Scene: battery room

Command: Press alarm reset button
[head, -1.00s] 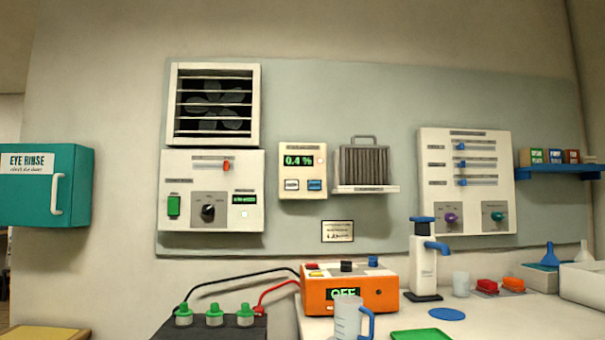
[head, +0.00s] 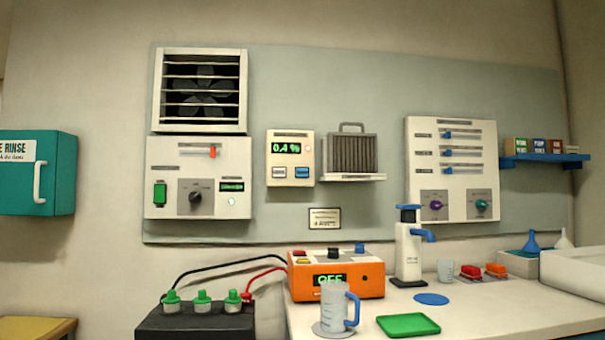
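A cream gas-alarm panel (head: 290,158) hangs on the wall board, left of centre in the head view. Its green display (head: 286,148) reads 0.4 %. Below the display are a white button (head: 280,173) and a blue button (head: 302,172). Their labels are too small to read, so I cannot tell which one is the reset. A small pale round lamp (head: 308,149) sits at the panel's right side. Neither of my grippers shows in the head view.
A fan unit (head: 199,90) and its control panel (head: 198,178) are left of the alarm panel; a finned filter (head: 352,156) is right. Below stand an orange charger (head: 336,287) reading OFF, a black battery (head: 195,322), a jug (head: 334,308) and a pump bottle (head: 409,254).

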